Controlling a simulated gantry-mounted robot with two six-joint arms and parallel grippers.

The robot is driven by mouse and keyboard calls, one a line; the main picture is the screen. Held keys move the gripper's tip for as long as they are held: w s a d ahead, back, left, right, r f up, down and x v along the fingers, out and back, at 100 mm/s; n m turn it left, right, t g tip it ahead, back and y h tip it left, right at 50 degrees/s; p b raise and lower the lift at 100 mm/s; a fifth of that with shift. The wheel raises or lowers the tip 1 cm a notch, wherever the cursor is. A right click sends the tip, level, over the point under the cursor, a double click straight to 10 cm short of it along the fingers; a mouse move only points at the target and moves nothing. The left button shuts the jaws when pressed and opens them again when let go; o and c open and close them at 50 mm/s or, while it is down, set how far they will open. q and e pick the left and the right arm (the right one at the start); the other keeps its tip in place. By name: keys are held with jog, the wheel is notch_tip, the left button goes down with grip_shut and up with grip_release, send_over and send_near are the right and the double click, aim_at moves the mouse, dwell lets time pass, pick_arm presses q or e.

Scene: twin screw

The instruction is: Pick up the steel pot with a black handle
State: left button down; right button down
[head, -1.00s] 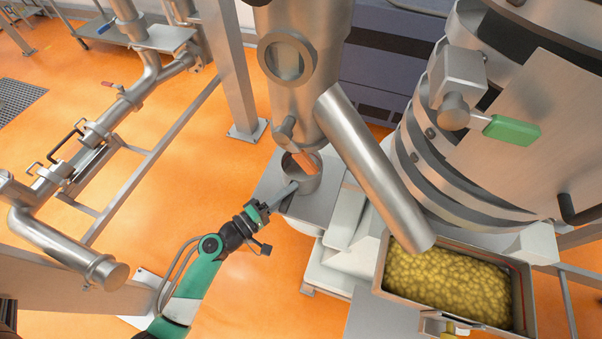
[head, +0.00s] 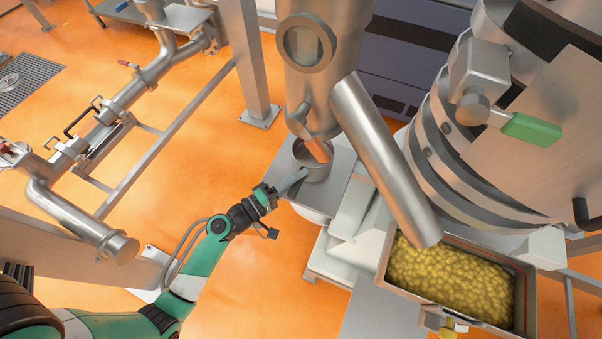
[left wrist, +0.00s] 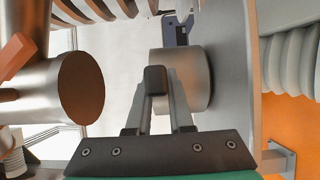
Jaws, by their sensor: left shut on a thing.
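The steel pot (head: 316,163) stands upright on a grey metal platform, under the spout of a vertical steel pipe. My left gripper (head: 273,190) is shut on the handle from the left. In the left wrist view, the fingers (left wrist: 157,98) close around a dark handle end (left wrist: 155,78), with the pot's round steel body (left wrist: 197,80) just beyond. I cannot tell any gap between the pot and the platform. My right gripper is not in view.
The grey platform (head: 338,185) bears the pot. A slanted steel tube (head: 385,160) runs to the right, toward a bin (head: 528,300) of yellow pieces. Open orange floor lies left of the pot.

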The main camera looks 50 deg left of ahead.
pick_arm(q)
notch_tip(320, 180, up, 4)
jog(key=shift+f+p, duration=0.15)
jog(key=shift+p, duration=0.85)
jog(key=s+d+b, duration=0.2)
jog(key=s+d, duration=0.1)
jog(key=s, duration=0.5)
jog(key=s+d+b, duration=0.3)
jog(key=s+d, duration=0.1)
jog(key=s, duration=0.4)
jog(key=shift+s+d+f, duration=0.15)
jog(key=shift+d+f, duration=0.15)
jog(key=shift+f, duration=0.05)
